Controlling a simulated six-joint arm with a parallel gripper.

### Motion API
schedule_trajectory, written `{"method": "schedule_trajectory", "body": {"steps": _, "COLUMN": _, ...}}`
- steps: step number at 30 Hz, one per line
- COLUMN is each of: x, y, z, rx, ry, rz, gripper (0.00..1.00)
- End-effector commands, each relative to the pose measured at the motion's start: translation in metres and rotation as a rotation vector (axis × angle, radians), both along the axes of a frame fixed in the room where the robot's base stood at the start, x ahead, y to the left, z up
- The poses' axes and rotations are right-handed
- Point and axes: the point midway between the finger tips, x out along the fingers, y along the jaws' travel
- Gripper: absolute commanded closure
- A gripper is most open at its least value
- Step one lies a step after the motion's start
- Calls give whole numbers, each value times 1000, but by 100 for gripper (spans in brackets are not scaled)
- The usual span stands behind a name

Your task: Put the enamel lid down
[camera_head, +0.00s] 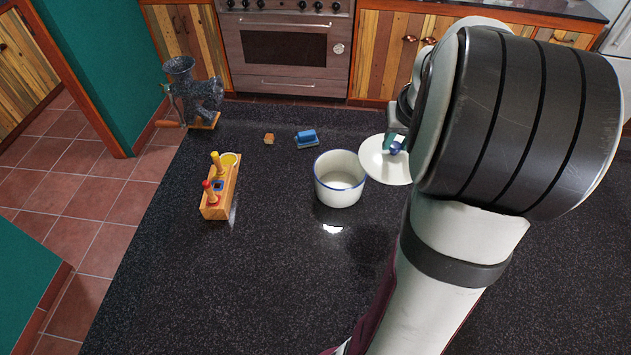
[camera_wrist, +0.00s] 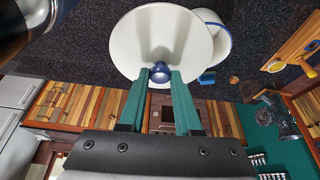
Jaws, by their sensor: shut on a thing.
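The enamel lid (camera_head: 378,166) is a white disc with a blue knob, held just right of the pot in the head view. It also shows in the wrist view (camera_wrist: 135,48), its blue knob between the fingertips. My gripper (camera_wrist: 160,76) has green fingers and is shut on the lid's knob; in the head view my arm hides most of it. The white enamel pot (camera_head: 325,194) with a blue rim stands open and empty on the dark counter. In the wrist view the pot (camera_wrist: 222,42) is partly hidden behind the lid.
A wooden block with coloured pegs (camera_head: 230,190) stands left of the pot. A meat grinder (camera_head: 181,90) stands back left. The counter (camera_head: 270,270) in front is clear.

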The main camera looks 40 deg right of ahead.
Motion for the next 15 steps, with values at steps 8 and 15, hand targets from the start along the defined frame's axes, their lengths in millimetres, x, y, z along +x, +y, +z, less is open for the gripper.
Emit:
{"method": "schedule_trajectory", "body": {"steps": 8, "x": 13, "y": 53, "z": -44, "rx": 9, "ry": -2, "rz": 591, "gripper": 100}}
{"method": "schedule_trajectory", "body": {"steps": 15, "x": 26, "y": 116, "z": -77, "rx": 8, "ry": -5, "rz": 1284, "gripper": 100}}
